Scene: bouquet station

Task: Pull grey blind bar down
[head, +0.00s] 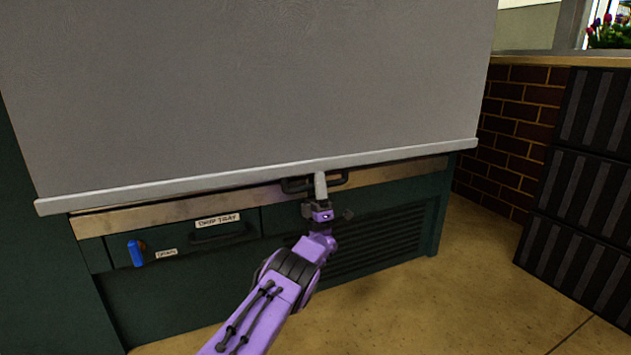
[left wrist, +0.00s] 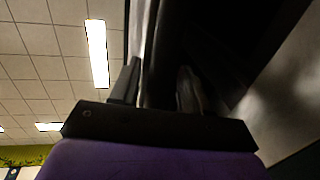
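The grey blind (head: 250,90) hangs over the front of the dark green station. Its light grey bottom bar (head: 150,192) runs across the station and lies just above the worn metal edge strip. A black handle (head: 296,185) sits at the middle of the bar, just below it. My left gripper (head: 320,187) reaches up from below and is at this handle. In the left wrist view its two fingers (left wrist: 157,95) stand on either side of a dark piece that fills the gap, so it looks shut on the handle. My right gripper is not in view.
Below the bar are a drawer labelled drip tray (head: 217,220), a blue drain lever (head: 136,252) and a slatted vent (head: 375,245). Black ribbed crates (head: 585,190) stand at the right by a brick wall (head: 515,130). The tan floor (head: 470,290) between is clear.

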